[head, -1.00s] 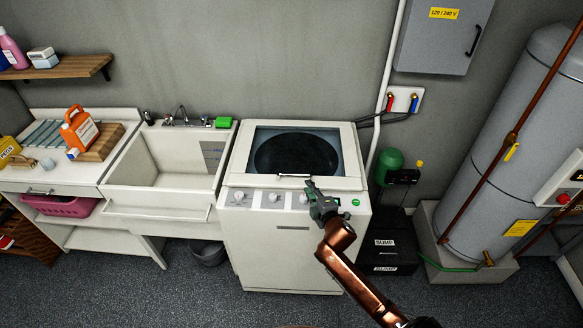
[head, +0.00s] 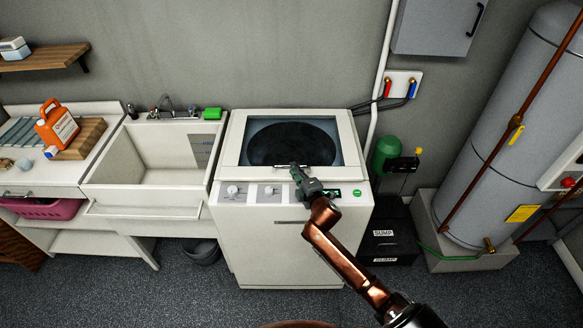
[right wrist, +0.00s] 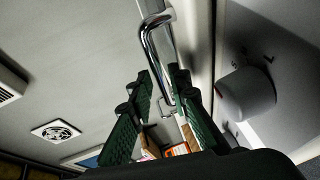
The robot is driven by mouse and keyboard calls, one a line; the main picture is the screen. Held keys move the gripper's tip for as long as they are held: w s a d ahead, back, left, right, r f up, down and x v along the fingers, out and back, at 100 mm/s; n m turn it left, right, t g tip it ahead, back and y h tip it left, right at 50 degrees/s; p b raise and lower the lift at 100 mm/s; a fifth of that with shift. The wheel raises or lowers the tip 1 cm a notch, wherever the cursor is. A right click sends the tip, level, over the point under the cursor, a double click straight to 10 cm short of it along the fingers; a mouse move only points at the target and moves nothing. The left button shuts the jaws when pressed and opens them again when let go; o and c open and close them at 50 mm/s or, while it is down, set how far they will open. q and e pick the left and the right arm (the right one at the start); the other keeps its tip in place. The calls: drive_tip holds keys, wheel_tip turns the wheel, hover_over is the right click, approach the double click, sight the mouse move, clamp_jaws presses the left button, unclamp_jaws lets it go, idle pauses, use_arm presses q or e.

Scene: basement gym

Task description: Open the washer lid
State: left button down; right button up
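The white washer (head: 285,245) stands against the back wall. Its lid (head: 232,148) is shut, with a dark glass window (head: 290,144) in it. A metal handle (head: 318,167) sits at the lid's front edge and shows large in the right wrist view (right wrist: 147,48). My right gripper (head: 298,170) is at the handle, above the front edge. In the right wrist view its green fingers (right wrist: 158,82) are apart, with the handle's lower part between them in the picture. I cannot tell whether they touch it. My left gripper is not in view.
A control knob (right wrist: 246,93) is close to the right of the fingers in the wrist view. A sink (head: 165,160) adjoins the washer on the left, with a green block (head: 212,114) on its back ledge. Black sump boxes (head: 388,240) stand at the right.

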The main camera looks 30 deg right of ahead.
drive_tip(key=shift+x, duration=1.6)
clamp_jaws()
